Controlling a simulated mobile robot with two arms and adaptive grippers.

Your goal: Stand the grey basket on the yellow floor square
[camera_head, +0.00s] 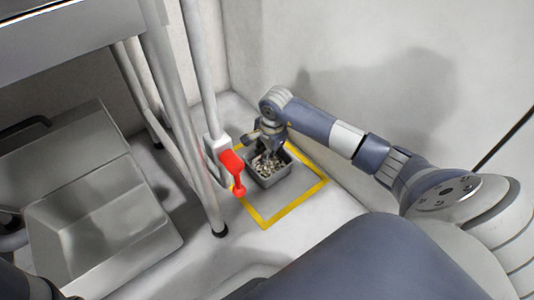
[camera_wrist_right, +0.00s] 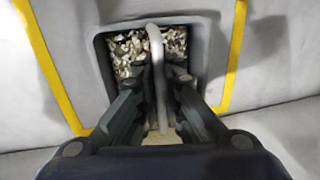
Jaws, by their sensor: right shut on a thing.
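The grey basket (camera_head: 270,183) is an open box filled with small pale and brown bits. It shows within the yellow outline of the floor square (camera_head: 299,203), toward the outline's far left part. In the right wrist view the basket (camera_wrist_right: 208,45) shows between two yellow lines (camera_wrist_right: 49,60). My right gripper (camera_head: 268,143) is above the basket, shut on its thin curved handle (camera_wrist_right: 155,50). The fingers (camera_wrist_right: 158,88) hide part of the basket's near side. I cannot tell if the basket's bottom touches the floor. My left gripper is not in view.
A red-handled fitting (camera_head: 234,170) on a white pipe stands close left of the basket. Metal legs (camera_head: 205,190) of a bench rise left of the square. A grey bin-like box (camera_head: 95,215) is further left. Walls close the far and right sides.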

